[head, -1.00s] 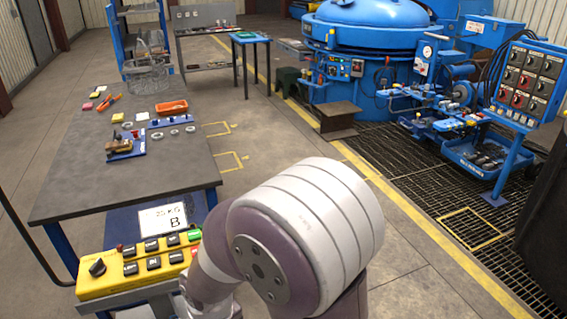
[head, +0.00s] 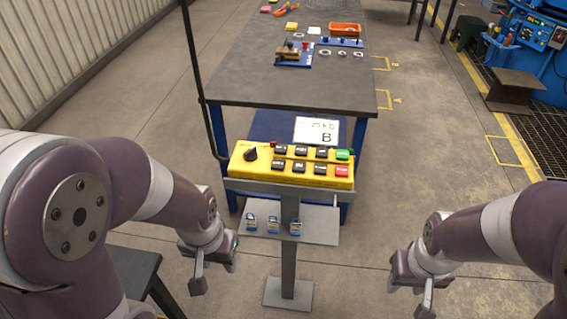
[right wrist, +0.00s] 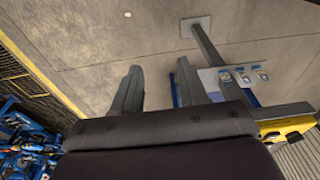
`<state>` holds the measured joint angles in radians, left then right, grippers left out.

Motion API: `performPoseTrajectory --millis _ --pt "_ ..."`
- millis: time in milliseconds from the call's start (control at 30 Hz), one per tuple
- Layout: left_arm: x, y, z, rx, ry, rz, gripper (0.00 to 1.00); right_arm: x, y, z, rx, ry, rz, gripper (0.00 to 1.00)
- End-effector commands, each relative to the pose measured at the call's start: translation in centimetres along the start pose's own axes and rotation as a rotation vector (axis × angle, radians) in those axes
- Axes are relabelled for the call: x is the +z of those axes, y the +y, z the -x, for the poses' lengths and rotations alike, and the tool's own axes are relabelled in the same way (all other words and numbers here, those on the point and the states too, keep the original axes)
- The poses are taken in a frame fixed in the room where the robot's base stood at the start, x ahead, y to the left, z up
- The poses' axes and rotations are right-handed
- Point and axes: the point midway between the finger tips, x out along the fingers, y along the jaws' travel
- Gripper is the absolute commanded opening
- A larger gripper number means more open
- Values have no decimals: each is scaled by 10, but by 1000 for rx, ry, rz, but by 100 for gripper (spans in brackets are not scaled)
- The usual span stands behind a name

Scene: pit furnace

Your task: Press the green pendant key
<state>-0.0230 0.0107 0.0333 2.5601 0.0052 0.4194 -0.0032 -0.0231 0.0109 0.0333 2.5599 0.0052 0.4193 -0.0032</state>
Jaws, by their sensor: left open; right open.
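The yellow pendant box (head: 290,167) sits on a grey post in the middle of the head view. Its green key (head: 343,154) is at the right end of the upper row, above a red key (head: 342,171). The pendant box also shows at the right edge of the right wrist view (right wrist: 290,126), where its keys are hard to make out. My left gripper (head: 212,274) is open and empty, low and left of the post. My right gripper (head: 408,298) is open and empty, low and right of the post; its fingers show in the right wrist view (right wrist: 162,88).
A shelf (head: 318,222) with several padlocks juts from the post below the pendant. Behind stands a dark worktable (head: 240,85) with an orange tray and small parts.

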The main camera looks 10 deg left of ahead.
Motion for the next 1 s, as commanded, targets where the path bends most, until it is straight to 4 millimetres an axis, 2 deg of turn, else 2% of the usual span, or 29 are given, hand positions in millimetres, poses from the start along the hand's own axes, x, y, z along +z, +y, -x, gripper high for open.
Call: performPoseTrajectory --millis 167,200,300,1000 --pt "0 0 0 0 0 0 43 0 0 0 0 0 0 43" --pt "0 0 0 0 0 0 43 0 0 0 0 0 0 30" --pt "0 0 0 0 0 0 43 0 0 0 0 0 0 0" --pt "0 0 0 0 0 0 43 0 0 0 0 0 0 0"
